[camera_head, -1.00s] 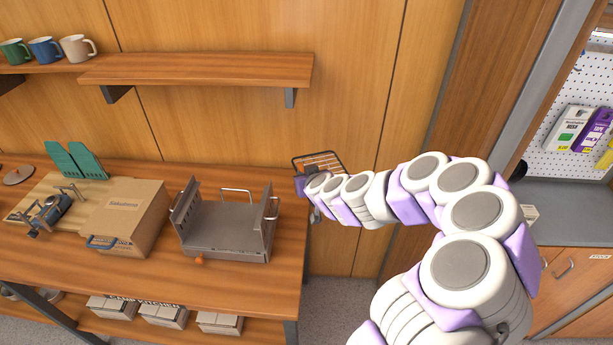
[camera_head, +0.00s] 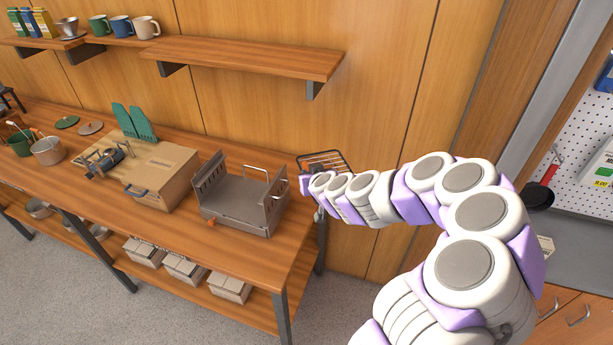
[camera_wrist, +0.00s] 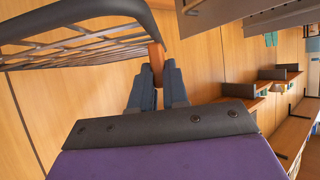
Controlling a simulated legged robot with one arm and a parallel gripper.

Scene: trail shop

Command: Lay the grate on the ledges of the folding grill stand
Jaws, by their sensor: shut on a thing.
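The grate (camera_head: 325,160) is a dark wire rack with a rim, partly hidden behind my arm in the head view. In the wrist view the grate (camera_wrist: 75,45) fills the upper left. My gripper (camera_wrist: 158,85) is shut on a brown tab at the grate's edge; in the head view my gripper (camera_head: 306,182) is mostly hidden by the arm. The folding grill stand (camera_head: 243,203) is a grey metal tray with upright slotted side walls, standing on the bench left of my gripper. The grate is held in the air beside the bench's right end, apart from the stand.
The wooden bench (camera_head: 180,225) carries a cardboard box (camera_head: 160,175) left of the stand, with a small metal device (camera_head: 103,160) on it. A wall shelf (camera_head: 250,57) hangs above.

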